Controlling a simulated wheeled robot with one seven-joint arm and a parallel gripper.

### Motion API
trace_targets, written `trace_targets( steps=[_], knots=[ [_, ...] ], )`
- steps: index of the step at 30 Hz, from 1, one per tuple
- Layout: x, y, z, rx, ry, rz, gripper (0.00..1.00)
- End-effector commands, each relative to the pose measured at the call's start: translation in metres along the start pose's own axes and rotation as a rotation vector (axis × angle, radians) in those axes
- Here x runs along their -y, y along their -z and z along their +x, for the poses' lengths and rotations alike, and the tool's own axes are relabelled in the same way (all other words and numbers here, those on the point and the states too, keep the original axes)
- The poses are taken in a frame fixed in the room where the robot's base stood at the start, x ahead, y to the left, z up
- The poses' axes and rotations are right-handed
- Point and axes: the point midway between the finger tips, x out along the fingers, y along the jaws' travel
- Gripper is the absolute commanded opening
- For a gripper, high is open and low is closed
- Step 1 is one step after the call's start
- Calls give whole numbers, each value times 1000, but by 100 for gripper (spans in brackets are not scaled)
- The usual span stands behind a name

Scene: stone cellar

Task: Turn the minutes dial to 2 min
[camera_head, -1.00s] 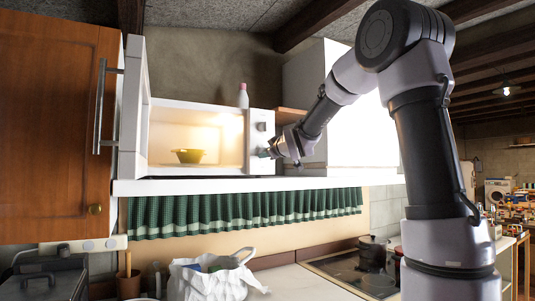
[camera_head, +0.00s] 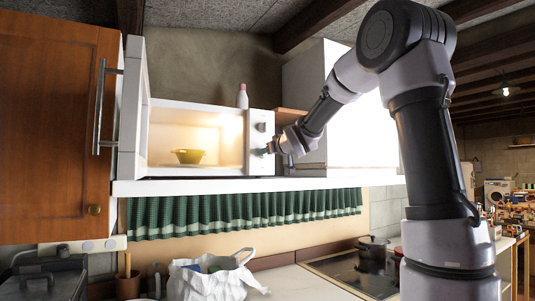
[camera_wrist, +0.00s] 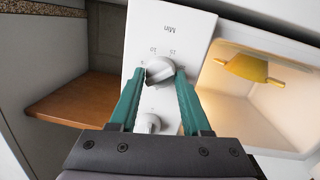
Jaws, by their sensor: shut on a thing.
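The white microwave (camera_head: 196,108) stands open on a shelf, its inside lit. Its control panel is at the right and has two dials, an upper one (camera_head: 262,127) and a lower one. In the wrist view, which is upside down, the minutes dial (camera_wrist: 160,70) is a round silver-grey knob beside the word "Min" and small numbers. My gripper (camera_wrist: 160,77) has its green fingers closed on either side of this knob. The other dial (camera_wrist: 147,123) shows between the fingers, nearer the palm. In the head view my gripper (camera_head: 268,150) is at the lower dial. The exact setting is not readable.
A yellow bowl (camera_head: 189,156) sits inside the microwave. The microwave door (camera_head: 131,110) stands open at the left. A white bottle (camera_head: 243,97) is on top. A wooden board (camera_wrist: 75,98) lies beside the panel. A white bag (camera_head: 210,280) and a stove are below.

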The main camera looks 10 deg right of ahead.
Motion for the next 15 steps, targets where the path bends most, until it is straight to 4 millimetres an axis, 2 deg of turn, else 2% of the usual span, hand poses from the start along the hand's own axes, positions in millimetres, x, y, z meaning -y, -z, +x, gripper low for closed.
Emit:
trace_targets(
  steps=[8,9,11,15],
  knots=[
    [1,-2,0,5,1,1,0],
    [1,-2,0,5,1,1,52],
    [1,-2,0,4,1,1,74],
    [0,-1,0,3,1,0,77]
  ],
)
